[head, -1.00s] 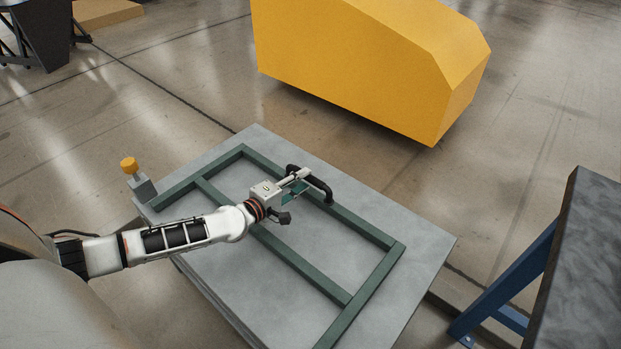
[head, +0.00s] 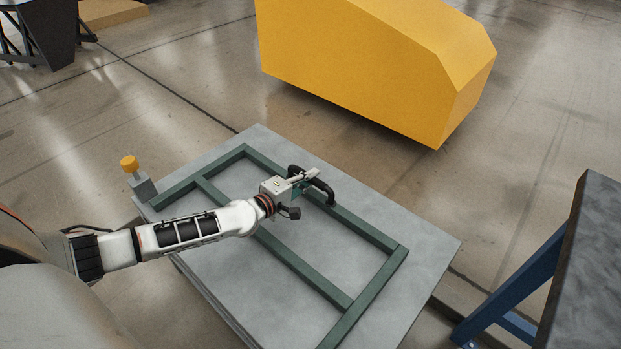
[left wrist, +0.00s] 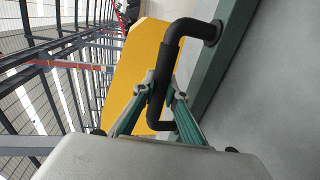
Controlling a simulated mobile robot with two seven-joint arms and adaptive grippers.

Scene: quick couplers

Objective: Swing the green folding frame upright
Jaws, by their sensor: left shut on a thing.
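The green folding frame (head: 365,228) lies over a grey platform (head: 425,238) in the head view; whether it touches the platform all along I cannot tell. A black bar handle (head: 326,188) stands on its far rail. My left gripper (head: 306,181) reaches across the frame to this handle. In the left wrist view its teal fingers (left wrist: 163,98) are closed around the black handle (left wrist: 163,75), and the green rail (left wrist: 222,55) runs beside it. My right gripper is not in view.
A post with a yellow knob (head: 129,163) stands at the platform's left corner. A large yellow block (head: 360,65) is on the floor beyond. A dark-topped table with blue legs (head: 585,270) stands at the right. Open floor lies between them.

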